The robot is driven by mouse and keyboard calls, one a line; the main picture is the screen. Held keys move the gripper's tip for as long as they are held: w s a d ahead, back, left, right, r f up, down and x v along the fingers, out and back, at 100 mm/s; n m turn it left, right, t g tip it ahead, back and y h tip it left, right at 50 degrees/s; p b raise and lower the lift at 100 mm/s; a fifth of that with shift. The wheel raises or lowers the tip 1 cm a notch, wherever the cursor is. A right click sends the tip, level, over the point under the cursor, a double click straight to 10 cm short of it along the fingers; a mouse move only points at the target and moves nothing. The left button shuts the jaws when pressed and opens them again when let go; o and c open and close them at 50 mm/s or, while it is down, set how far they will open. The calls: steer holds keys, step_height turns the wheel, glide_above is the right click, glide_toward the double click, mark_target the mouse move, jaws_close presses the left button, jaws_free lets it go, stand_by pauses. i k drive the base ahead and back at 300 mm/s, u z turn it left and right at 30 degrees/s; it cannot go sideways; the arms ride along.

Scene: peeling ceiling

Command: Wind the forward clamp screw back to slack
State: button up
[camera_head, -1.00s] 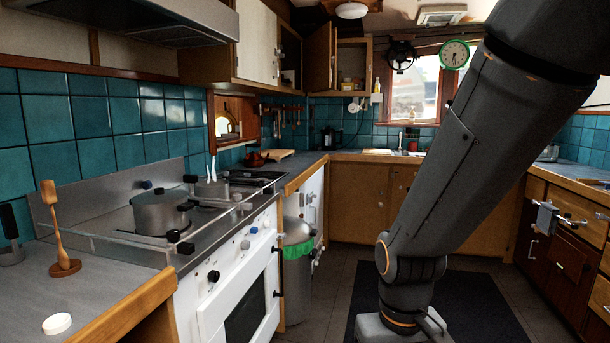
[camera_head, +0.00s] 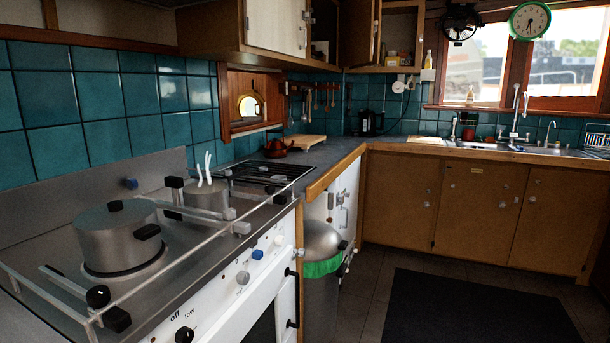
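The stove (camera_head: 50,225) carries a rail (camera_head: 190,258) with clamp-like bars and knobs around two pots. A round black knob (camera_head: 98,296) and a black block sit on a bar at the near left, in front of the large pot (camera_head: 118,238). Grey blocks (camera_head: 241,228) sit on the rail farther along, by the small pot (camera_head: 206,198). I cannot tell which part is the forward clamp screw, or how tight any is. My gripper is not in view.
The stove front has several control knobs, one blue (camera_head: 257,254). A bin (camera_head: 321,292) with a green liner stands past the stove. Wooden cabinets (camera_head: 480,212) and a sink line the back. The dark mat (camera_head: 475,310) and floor at right look clear.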

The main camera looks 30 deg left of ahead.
mark_target(269, 189)
steer(key=u, duration=0.15)
steer(key=i, duration=0.75)
steer(key=u, duration=1.15)
steer(key=i, duration=0.65)
steer(key=u, duration=0.7)
